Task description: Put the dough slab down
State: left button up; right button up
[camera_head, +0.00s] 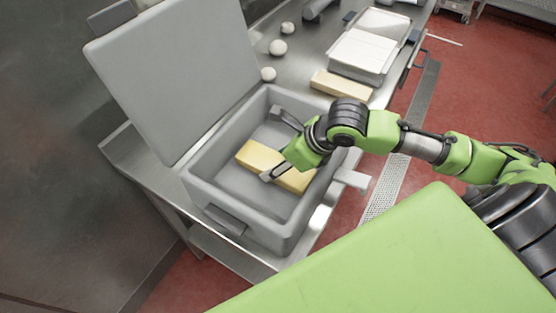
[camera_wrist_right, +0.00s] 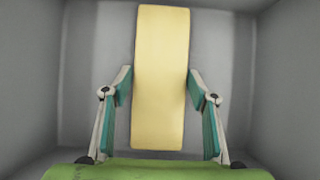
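The pale yellow dough slab (camera_head: 257,156) is inside the grey kettle (camera_head: 237,217), whose lid (camera_head: 175,75) stands open. My right gripper (camera_head: 276,172) reaches down into the kettle and straddles the middle of the slab. In the right wrist view the dough slab (camera_wrist_right: 161,75) runs lengthwise between the two fingers of the right gripper (camera_wrist_right: 160,90), with the fingertips at its long sides. The gripper looks shut on it. I cannot tell whether the slab's underside touches the kettle floor. My left gripper is not in view.
A second slab (camera_head: 342,86) lies on the steel table beyond the kettle, near a white-topped tray (camera_head: 362,54). Several pale dough balls (camera_head: 278,47) lie on the table behind.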

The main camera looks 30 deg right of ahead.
jog(key=shift+o, duration=0.6)
jog(key=shift+r, duration=0.1)
jog(key=shift+s+d+r, duration=0.15)
jog(key=shift+r, duration=0.15)
jog(key=v, duration=0.9)
jog(key=shift+d+b, duration=0.1)
jog(key=shift+b, duration=0.25)
jog(key=shift+v, duration=1.05)
